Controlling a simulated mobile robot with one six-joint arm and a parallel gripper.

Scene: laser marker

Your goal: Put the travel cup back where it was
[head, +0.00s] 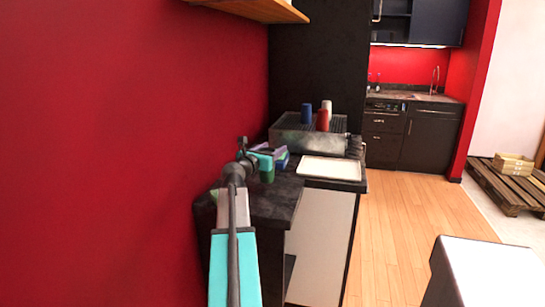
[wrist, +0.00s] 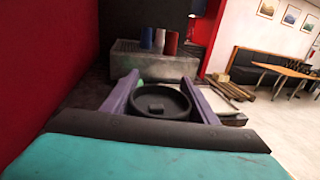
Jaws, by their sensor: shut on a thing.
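My gripper (wrist: 160,84) shows two purple fingers in the wrist view, one on each side of a travel cup with a round dark lid (wrist: 160,103). It is shut on that cup. In the head view my gripper (head: 280,156) is over the dark counter by the red wall, with a green body, apparently the cup (head: 267,175), below it. Whether the cup's base touches the counter is hidden. A grey metal machine (head: 290,138) stands behind, with a blue cup (head: 306,112), a red cup (head: 322,121) and a white cup (head: 327,105) on top.
A white tray (head: 331,169) lies on the counter (head: 275,205), right of my gripper. The red wall (head: 130,150) is close on the left, with a wooden shelf (head: 255,9) above. Wooden floor (head: 400,225) is open to the right.

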